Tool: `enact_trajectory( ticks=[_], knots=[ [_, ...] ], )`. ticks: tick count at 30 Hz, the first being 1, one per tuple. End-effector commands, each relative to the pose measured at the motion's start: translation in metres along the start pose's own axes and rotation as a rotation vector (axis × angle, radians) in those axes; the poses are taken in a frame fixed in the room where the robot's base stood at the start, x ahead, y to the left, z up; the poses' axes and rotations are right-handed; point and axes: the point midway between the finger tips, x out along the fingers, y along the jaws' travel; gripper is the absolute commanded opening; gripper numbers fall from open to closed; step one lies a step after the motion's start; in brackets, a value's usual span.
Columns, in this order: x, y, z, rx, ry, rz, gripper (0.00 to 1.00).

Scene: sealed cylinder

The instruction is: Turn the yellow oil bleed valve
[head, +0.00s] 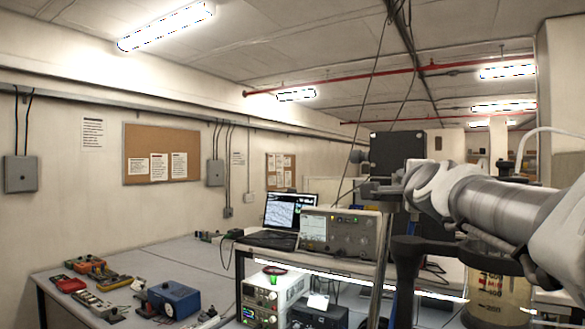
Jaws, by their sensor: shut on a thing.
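My gripper (371,190) is small and dark in the head view, at the left end of my arm, just below a black box (398,148). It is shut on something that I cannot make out. No yellow valve can be told apart in this view. A beige cylinder with dark scale marks (497,292) stands at the lower right, below my forearm and partly hidden by it and by dark parts.
A measuring instrument (340,233) and an open laptop (288,212) stand left of my gripper. A blue box (170,299) and several small devices lie on the left bench (150,262). A lit shelf with power supplies (270,297) is at bottom centre.

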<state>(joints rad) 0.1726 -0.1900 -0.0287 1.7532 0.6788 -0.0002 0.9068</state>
Motion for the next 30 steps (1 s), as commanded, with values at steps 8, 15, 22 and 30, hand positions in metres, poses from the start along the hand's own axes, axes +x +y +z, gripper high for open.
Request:
enact_trajectory(
  ticks=[8, 15, 22, 30],
  knots=[
    [-0.0002, 0.0006, -0.0009, -0.035, 0.002, 0.012, 0.00],
    [-0.0001, 0.0012, -0.0008, -0.037, 0.002, 0.013, 0.00],
    [-0.0001, 0.0015, -0.0007, -0.036, 0.001, 0.013, 0.42],
    [0.0000, 0.0016, -0.0003, -0.035, 0.001, 0.014, 0.49]
  ],
)
